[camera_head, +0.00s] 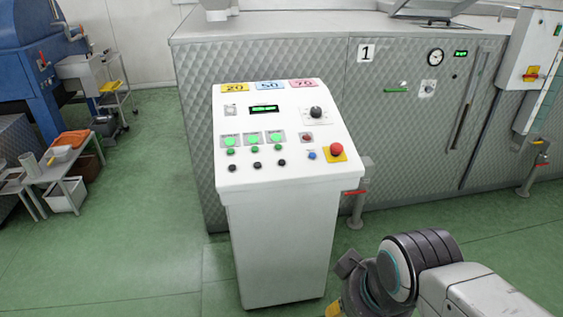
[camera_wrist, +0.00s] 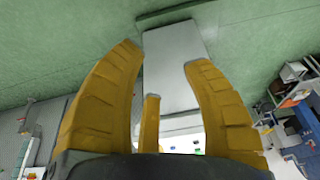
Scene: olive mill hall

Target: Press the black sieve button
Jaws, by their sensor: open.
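A white control console (camera_head: 285,255) stands upright in the middle of the head view with a sloped panel on top. Three black buttons sit in a row low on the panel: left (camera_head: 229,167), middle (camera_head: 257,165) and right (camera_head: 282,162). A green button is above each. Their labels are too small to read, so I cannot tell which is the sieve button. My gripper (camera_wrist: 165,55) is open and empty, with yellow fingers spread. In the head view it is low, right of the console's base, mostly cut off. The console also shows between the fingers in the wrist view (camera_wrist: 175,65).
The panel also has a red stop button (camera_head: 336,149), a blue button (camera_head: 312,155) and a black knob (camera_head: 316,112). A large quilted metal machine (camera_head: 410,140) stands close behind. A low table (camera_head: 60,165) is at the left. Green floor left of the console is clear.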

